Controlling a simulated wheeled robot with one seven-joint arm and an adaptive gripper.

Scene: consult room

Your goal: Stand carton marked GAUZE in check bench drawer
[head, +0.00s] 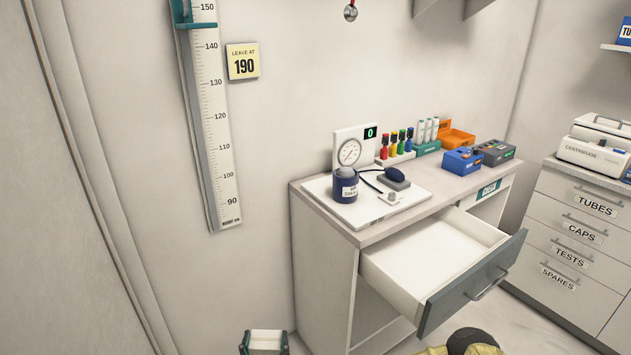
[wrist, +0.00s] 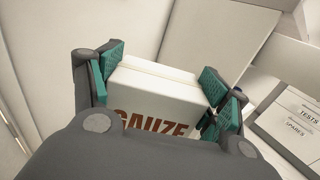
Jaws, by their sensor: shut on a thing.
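A white carton marked GAUZE (wrist: 155,95) is held between the teal pads of my gripper (wrist: 160,85) in the wrist view; its lettering is partly cut off by my gripper body. In the head view, the top of the carton (head: 265,339) and my gripper (head: 264,343) show at the bottom edge, low and to the left of the bench. The check bench drawer (head: 425,262) is pulled open, with a grey front and a white inside that looks empty. The carton is outside the drawer, apart from it.
A labelled drawer cabinet (head: 580,235) stands at the right. A height ruler (head: 211,120) hangs on the wall.

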